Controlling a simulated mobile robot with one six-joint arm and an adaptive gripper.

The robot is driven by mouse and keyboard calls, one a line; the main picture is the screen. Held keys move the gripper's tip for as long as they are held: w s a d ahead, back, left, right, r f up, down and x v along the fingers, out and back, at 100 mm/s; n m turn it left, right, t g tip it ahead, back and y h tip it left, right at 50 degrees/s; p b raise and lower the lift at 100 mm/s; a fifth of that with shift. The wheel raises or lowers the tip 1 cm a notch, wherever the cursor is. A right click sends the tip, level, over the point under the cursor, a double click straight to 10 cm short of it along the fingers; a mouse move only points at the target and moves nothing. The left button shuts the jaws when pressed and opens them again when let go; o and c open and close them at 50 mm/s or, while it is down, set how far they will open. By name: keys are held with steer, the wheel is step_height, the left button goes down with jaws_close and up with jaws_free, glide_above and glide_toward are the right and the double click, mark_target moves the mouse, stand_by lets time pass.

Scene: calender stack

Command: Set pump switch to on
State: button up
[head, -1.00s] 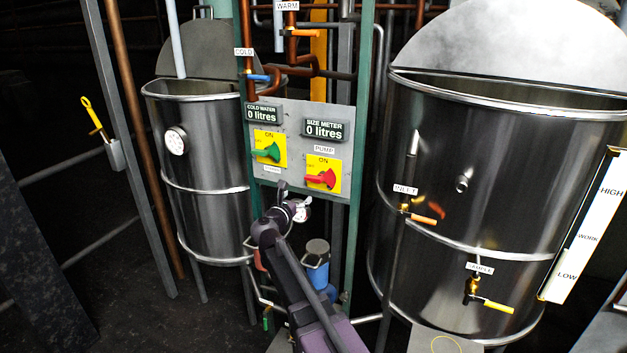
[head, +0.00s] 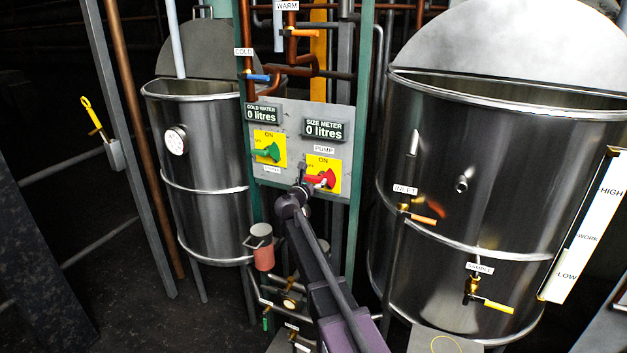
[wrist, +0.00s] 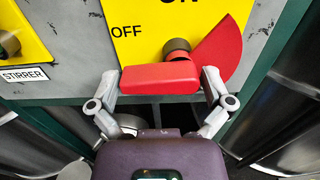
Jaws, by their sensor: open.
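The pump switch is a red lever handle (head: 316,181) on a yellow plate (head: 331,162) under the PUMP label, marked ON at the top and OFF at the left. The lever lies to the left of its pivot. In the wrist view the red handle (wrist: 160,79) spans the space between the two fingers of my gripper (wrist: 160,88), near the OFF lettering. The fingers are open, one at each end of the handle; I cannot tell if they touch it. In the head view my gripper (head: 302,172) is at the switch's left side, partly covering it.
The green stirrer switch (head: 268,152) is close by on the left of the same grey panel (head: 292,125). Its knob also shows in the wrist view (wrist: 9,43). A small steel tank (head: 205,130) stands left and a large one (head: 480,170) right. Pipes and valves are below.

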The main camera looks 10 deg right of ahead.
steer(key=shift+w+d, duration=0.1)
steer(key=shift+w, duration=0.05)
steer(key=c, duration=0.8)
steer(key=shift+r+m, duration=0.1)
steer(key=shift+m, duration=0.3)
steer(key=m, duration=0.3)
steer(key=shift+r+m+p, duration=0.25)
steer(key=shift+m+p, duration=0.05)
steer(key=shift+p, duration=0.1)
steer(key=m, duration=0.4)
steer(key=shift+s+d+r, duration=0.2)
steer(key=shift+r, duration=0.1)
steer(key=m, duration=0.3)
steer(key=m+p, duration=0.1)
steer(key=m, duration=0.1)
steer(key=shift+s+d+r, duration=0.15)
steer(key=shift+s+d, duration=0.05)
steer(key=shift+d, duration=0.05)
steer(key=m, duration=0.4)
steer(key=shift+s+d+m, duration=0.15)
steer(key=shift+d+m, duration=0.15)
